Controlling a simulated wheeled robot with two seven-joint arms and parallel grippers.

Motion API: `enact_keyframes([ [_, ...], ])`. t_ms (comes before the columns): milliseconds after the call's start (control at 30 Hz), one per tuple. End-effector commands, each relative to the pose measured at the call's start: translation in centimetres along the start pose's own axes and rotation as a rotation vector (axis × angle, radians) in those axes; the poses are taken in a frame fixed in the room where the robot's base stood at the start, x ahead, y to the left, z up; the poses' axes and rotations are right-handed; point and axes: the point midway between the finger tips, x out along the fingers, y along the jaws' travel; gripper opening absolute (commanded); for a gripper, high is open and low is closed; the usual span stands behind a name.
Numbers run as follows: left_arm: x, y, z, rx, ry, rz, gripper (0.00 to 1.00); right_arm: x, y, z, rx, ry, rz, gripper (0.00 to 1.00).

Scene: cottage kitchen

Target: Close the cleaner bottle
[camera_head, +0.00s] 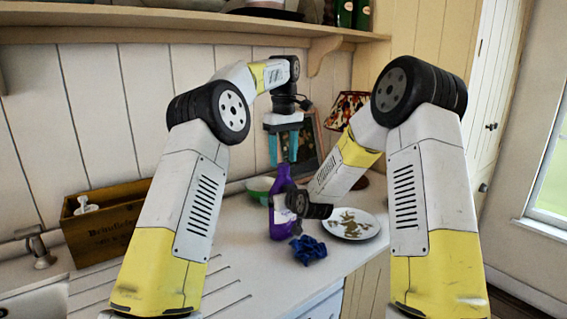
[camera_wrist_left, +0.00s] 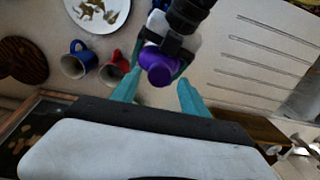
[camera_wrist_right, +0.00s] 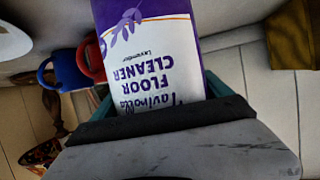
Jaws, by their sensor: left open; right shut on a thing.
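The cleaner bottle (camera_head: 281,218) is purple with a white label and stands upright on the counter. My right gripper (camera_wrist_right: 158,92) is shut on its body; the label fills the right wrist view and reads "Floor Cleaner". In the head view the right wrist hides part of the bottle. A round purple cap-like top (camera_wrist_left: 157,66) shows in the left wrist view; I cannot tell how firmly it sits on the neck. My left gripper (camera_head: 283,158) is open and points down over the bottle, its teal fingers on either side of the bottle's top in the left wrist view.
A patterned plate (camera_head: 368,232) lies right of the bottle, and a crumpled blue cloth (camera_head: 307,250) lies in front. A green bowl (camera_head: 258,186) is behind. A wooden crate (camera_head: 105,232) stands at left. Blue (camera_wrist_left: 78,60) and red (camera_wrist_left: 114,68) mugs show in the left wrist view.

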Motion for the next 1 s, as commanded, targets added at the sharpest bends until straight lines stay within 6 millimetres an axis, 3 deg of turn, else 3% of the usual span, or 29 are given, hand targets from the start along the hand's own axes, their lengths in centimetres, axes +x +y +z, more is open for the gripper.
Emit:
enact_keyframes([
  [200, 2.1, 0.0, 0.0, 0.001, 0.001, 0.000, 0.52, 0.0, 0.0, 0.0, 0.000, 0.001, 0.000, 0.00],
  [567, 2.4, 0.0, 0.0, 0.000, 0.001, 0.001, 0.52, 0.0, 0.0, 0.0, 0.000, 0.000, 0.000, 0.00],
  [833, 2.4, 0.0, 0.0, 0.001, 0.001, 0.000, 0.00, 0.0, 0.0, 0.0, 0.001, 0.000, 0.000, 0.00],
  [1000, 2.4, 0.0, 0.0, 0.014, 0.000, 0.000, 0.00, 0.0, 0.0, 0.0, 0.001, 0.000, 0.000, 0.00],
])
